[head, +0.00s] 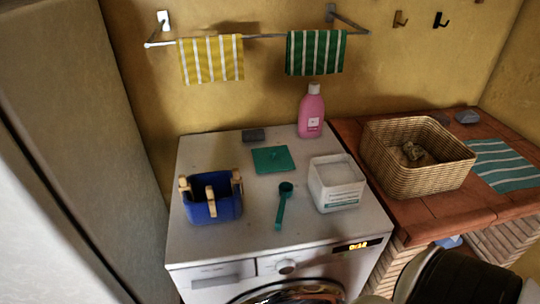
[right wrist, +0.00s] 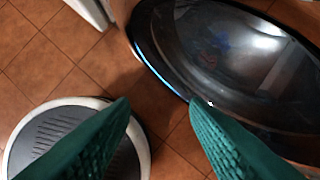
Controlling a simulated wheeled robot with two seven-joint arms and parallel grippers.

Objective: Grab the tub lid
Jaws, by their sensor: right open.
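The tub lid looks to be the flat green square (head: 273,160) lying on top of the washing machine, behind the green scoop. The white open tub (head: 337,187) stands to the right of the scoop, with pale contents inside. My right gripper (right wrist: 160,112) shows in the right wrist view with its two green fingers apart and nothing between them. It points down at the floor in front of the machine door, away from the lid. My left gripper is not in view.
A wicker basket (head: 385,165) stands on the brick counter at right. Towels hang behind.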

